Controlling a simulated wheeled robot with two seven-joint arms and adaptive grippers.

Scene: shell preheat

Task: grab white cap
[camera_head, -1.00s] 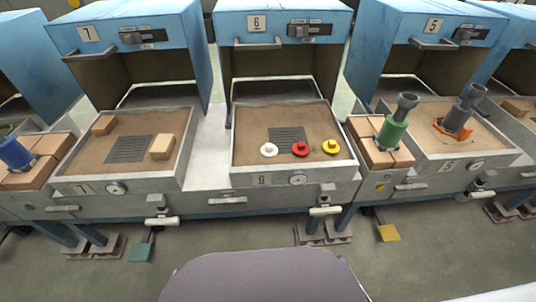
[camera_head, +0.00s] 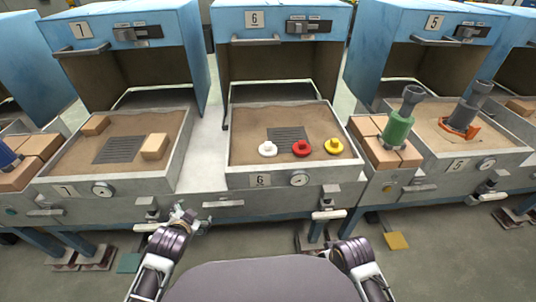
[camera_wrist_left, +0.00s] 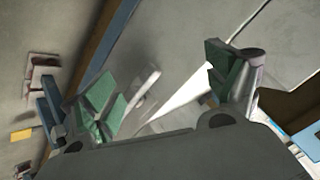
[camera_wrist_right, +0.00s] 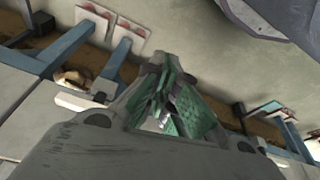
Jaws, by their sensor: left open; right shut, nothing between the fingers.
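The white cap (camera_head: 267,149) lies at the left of a row of caps in the sand tray of station 6 (camera_head: 240,181) in the head view. A red cap (camera_head: 302,148) and a yellow cap (camera_head: 333,146) lie to its right. My left gripper (camera_head: 187,215) is in front of the bench, below and left of the white cap and apart from it. Its green-padded fingers (camera_wrist_left: 168,88) stand wide apart in the left wrist view, with nothing between them. My right gripper (camera_wrist_right: 174,108) has its fingers together and empty; its tips are hidden in the head view.
A dark grate (camera_head: 288,134) lies behind the caps. The blue number 6 hood (camera_head: 283,20) overhangs the tray's back. Bench handles (camera_head: 223,204) and a gauge (camera_head: 299,179) line the front. A green cylinder (camera_head: 398,128) stands on blocks to the right.

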